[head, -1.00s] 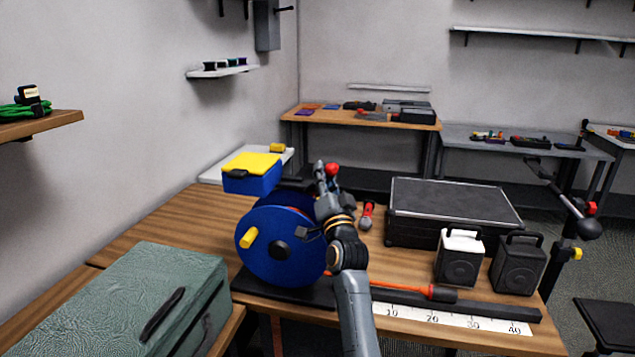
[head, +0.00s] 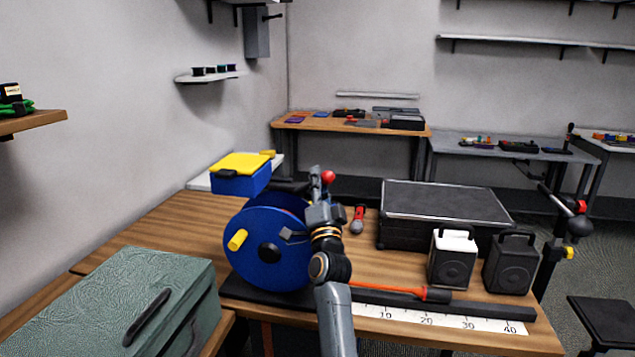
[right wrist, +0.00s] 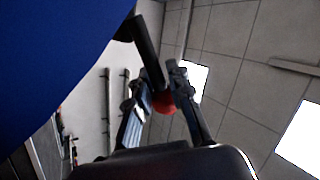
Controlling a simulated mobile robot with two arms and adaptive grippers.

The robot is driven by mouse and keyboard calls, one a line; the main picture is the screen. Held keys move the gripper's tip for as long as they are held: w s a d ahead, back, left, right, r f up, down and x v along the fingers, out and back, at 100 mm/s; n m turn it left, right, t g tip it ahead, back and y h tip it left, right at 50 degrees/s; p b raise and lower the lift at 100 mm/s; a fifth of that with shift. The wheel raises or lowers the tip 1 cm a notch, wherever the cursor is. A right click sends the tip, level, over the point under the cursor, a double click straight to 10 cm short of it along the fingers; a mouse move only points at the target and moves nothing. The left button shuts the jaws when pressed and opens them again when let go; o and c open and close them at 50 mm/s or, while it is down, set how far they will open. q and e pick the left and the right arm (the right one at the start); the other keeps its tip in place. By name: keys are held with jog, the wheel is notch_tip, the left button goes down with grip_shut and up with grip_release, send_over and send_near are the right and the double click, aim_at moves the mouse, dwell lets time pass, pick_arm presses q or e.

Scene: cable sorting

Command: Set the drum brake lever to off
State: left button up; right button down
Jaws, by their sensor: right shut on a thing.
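The blue cable drum (head: 252,262) stands upright on a black base on the wooden bench, with a yellow handle (head: 237,240) on its face. The brake lever is a black bar (right wrist: 149,55) with a red knob (head: 328,177), standing beside the drum's upper right. My right gripper (head: 320,179) is at the lever's top, shut on the lever at its knob. In the right wrist view the red knob (right wrist: 165,104) sits between the two fingers. The lever's lower part is hidden behind my right arm in the head view. My left gripper is not in view.
A green case (head: 125,290) is at front left. A blue box with yellow lid (head: 240,175) stands behind the drum. A black case (head: 445,208), two speakers (head: 507,265) and a ruler strip (head: 450,318) lie to the right. A red-grey tool (head: 357,219) lies behind my arm.

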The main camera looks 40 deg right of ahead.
jog(key=c, duration=1.5)
grip_release()
jog(key=shift+s+d, duration=0.1)
jog(key=shift+d, duration=0.05)
jog(key=shift+c, duration=0.2)
jog(key=o, duration=0.3)
jog(key=shift+s, duration=0.15)
jog(key=shift+o, duration=0.5)
jog(key=shift+s+d, duration=0.15)
jog(key=shift+a+f, duration=0.25)
jog(key=shift+a, duration=0.1)
jog(key=v, duration=1.1)
jog(key=shift+s, duration=0.25)
